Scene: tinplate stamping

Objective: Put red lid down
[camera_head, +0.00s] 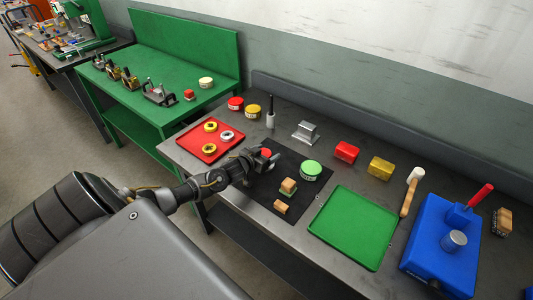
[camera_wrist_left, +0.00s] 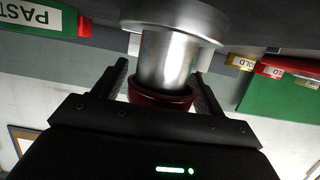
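The red lid (camera_head: 265,153) shows at the tip of my left gripper (camera_head: 262,160), above the black mat (camera_head: 287,212). In the left wrist view, a dark red round part (camera_wrist_left: 160,97) lies between the two fingers of my left gripper (camera_wrist_left: 161,72). It meets a bare silver cylinder (camera_wrist_left: 167,60), which joins a wide round metal base (camera_wrist_left: 172,20). The fingers stand on both sides of the red part. Whether they press on it or stand just clear of it is not plain. My right gripper is not in view.
A green-topped tin (camera_head: 311,170) and small wooden blocks (camera_head: 280,207) stand near the gripper on the mat. A red tray (camera_head: 188,143) with ring-shaped pieces is to the left. An empty green tray (camera_head: 353,228) and a blue press base (camera_head: 440,250) are to the right.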

